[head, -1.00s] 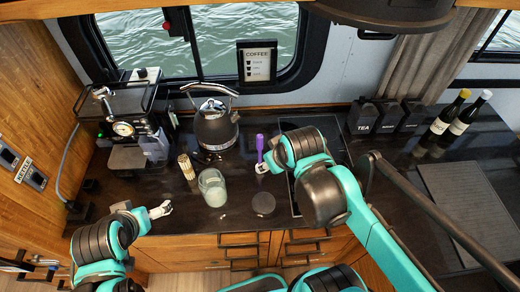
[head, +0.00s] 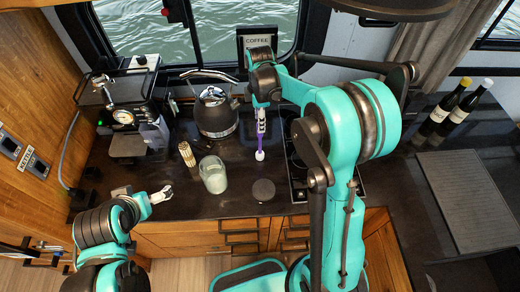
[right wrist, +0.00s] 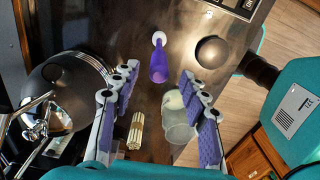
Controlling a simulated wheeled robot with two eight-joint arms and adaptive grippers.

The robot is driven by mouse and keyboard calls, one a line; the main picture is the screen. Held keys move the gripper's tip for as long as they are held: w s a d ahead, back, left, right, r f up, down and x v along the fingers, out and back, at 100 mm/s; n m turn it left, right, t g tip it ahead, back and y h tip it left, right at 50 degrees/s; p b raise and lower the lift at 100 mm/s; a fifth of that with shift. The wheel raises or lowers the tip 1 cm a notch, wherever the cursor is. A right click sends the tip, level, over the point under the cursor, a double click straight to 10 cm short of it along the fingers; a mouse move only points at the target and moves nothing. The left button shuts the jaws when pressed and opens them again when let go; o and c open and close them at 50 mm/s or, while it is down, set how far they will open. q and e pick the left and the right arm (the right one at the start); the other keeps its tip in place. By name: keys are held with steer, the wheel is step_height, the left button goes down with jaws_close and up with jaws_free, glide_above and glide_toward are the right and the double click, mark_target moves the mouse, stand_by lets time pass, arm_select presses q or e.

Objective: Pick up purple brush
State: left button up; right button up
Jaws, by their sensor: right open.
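My right gripper (head: 261,122) points down above the brush in the head view. In the right wrist view its fingers (right wrist: 160,92) are open with nothing between them held; whether they touch the brush is not clear. My left gripper (head: 161,194) is at the counter's front left, away from the brush. Its jaw opening is too small to judge.
A glass jar (head: 213,175), a bundle of sticks (head: 187,154) and a dark round lid (head: 263,190) stand near the brush. A kettle (head: 216,115) is behind left, a coffee machine (head: 125,110) farther left. Two bottles (head: 455,110) stand right.

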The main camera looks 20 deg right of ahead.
glide_above(260, 142)
steer(key=f, duration=0.7)
steer(key=shift+w, duration=0.3)
jaws_close()
